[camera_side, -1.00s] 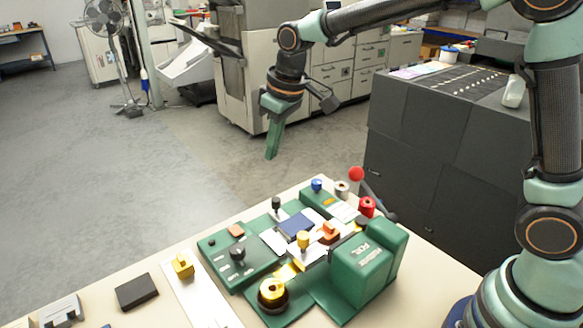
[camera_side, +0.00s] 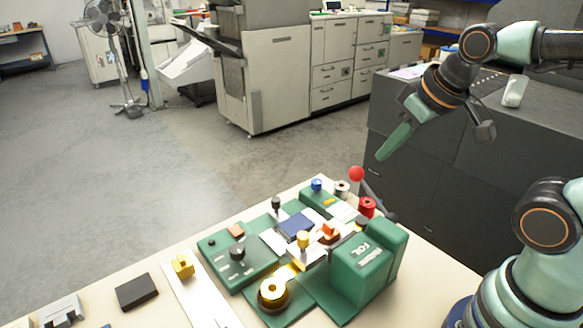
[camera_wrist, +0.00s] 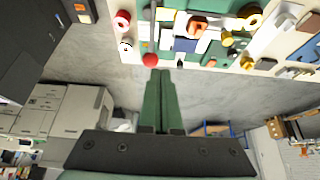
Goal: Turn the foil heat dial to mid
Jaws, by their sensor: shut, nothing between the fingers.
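The green foil machine (camera_side: 362,272) stands on the pale bench in the side view, with a foil label on its tall housing. A black knob (camera_side: 237,253) with pale marks around it sits on its left panel; it looks like the heat dial, but the labels and its setting are too small to read. A smaller black knob (camera_side: 362,222) sits on top of the housing. My gripper (camera_side: 383,155) is shut and empty, in the air above and behind the machine's right side, apart from it. Its green fingers (camera_wrist: 160,75) point toward the bench in the wrist view.
A red ball-ended lever (camera_side: 356,174) rises at the machine's back right, the closest part to my fingers. A dark cabinet (camera_side: 440,165) stands behind. Air above the left panel is clear.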

